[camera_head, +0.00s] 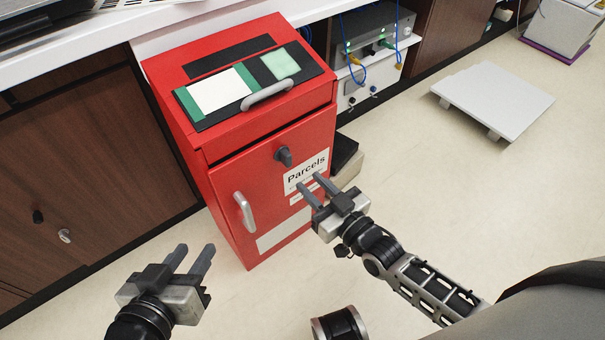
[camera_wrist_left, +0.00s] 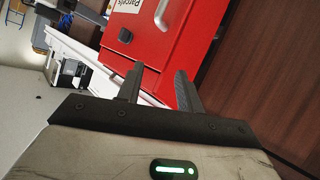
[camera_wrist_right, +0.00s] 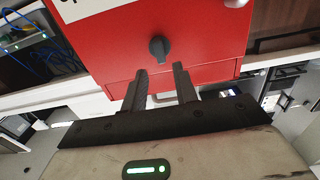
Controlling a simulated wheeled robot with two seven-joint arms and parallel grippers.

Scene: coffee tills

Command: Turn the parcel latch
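The parcel latch is a dark grey knob (camera_head: 284,156) on the upper front of a red box (camera_head: 225,190) with a white "Parcels" label (camera_head: 306,171). My right gripper (camera_head: 318,189) is open and empty in front of the label, below and right of the knob in the head view. In the right wrist view the knob (camera_wrist_right: 159,48) is just beyond the fingertips (camera_wrist_right: 161,68), apart from them. My left gripper (camera_head: 189,258) is open and empty, low and left of the box. The left wrist view shows the knob (camera_wrist_left: 125,36) left of the left fingertips (camera_wrist_left: 160,72).
A silver handle (camera_head: 244,210) is on the box door, and another (camera_head: 267,93) is on its top. Brown cabinets (camera_head: 90,160) stand to the left. A low white platform (camera_head: 493,98) is on the floor at right. Floor in front of the box is clear.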

